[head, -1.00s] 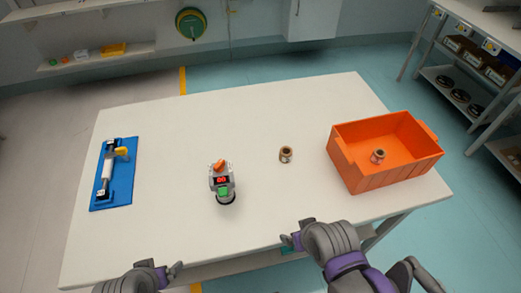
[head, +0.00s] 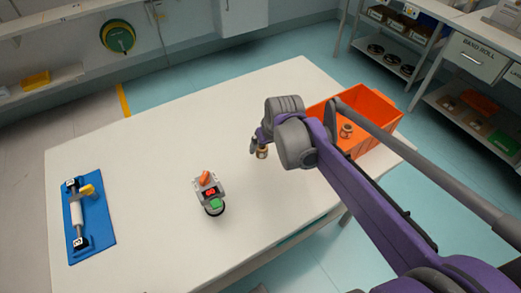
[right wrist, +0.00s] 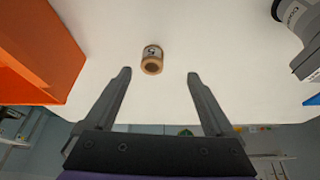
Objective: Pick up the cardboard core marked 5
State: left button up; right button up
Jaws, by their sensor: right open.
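The cardboard core marked 5 (right wrist: 152,60) stands on the white table, a small brown roll with a pale label reading 5. In the right wrist view it lies just beyond and between the fingertips of my right gripper (right wrist: 158,74), which is open and empty. In the head view my right gripper (head: 256,142) is right at this core (head: 261,153), partly covering it; contact cannot be told. A second core (head: 346,131) is inside the orange crate (head: 374,107). My left gripper is not in view.
A blue mat with a roller fixture (head: 98,226) lies at the table's left. The orange crate's wall (right wrist: 38,50) is close on the left in the right wrist view.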

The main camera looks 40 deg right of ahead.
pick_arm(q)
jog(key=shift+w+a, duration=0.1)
pick_arm(e)
jog(key=w+d, duration=0.1)
jog(key=d, duration=0.1)
pick_arm(q)
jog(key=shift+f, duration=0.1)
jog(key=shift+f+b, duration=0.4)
jog(key=shift+b, duration=0.1)
pick_arm(e)
send_near(262, 148)
notch_tip(262, 148, down, 2)
jog(key=shift+f, duration=0.1)
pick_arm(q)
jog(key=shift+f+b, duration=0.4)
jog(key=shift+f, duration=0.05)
pick_arm(e)
jog(key=x, duration=0.5)
jog(key=shift+w+a+f, duration=0.25)
jog(key=shift+w, duration=0.2)
jog(key=c, duration=1.4)
jog(key=shift+r, duration=0.1)
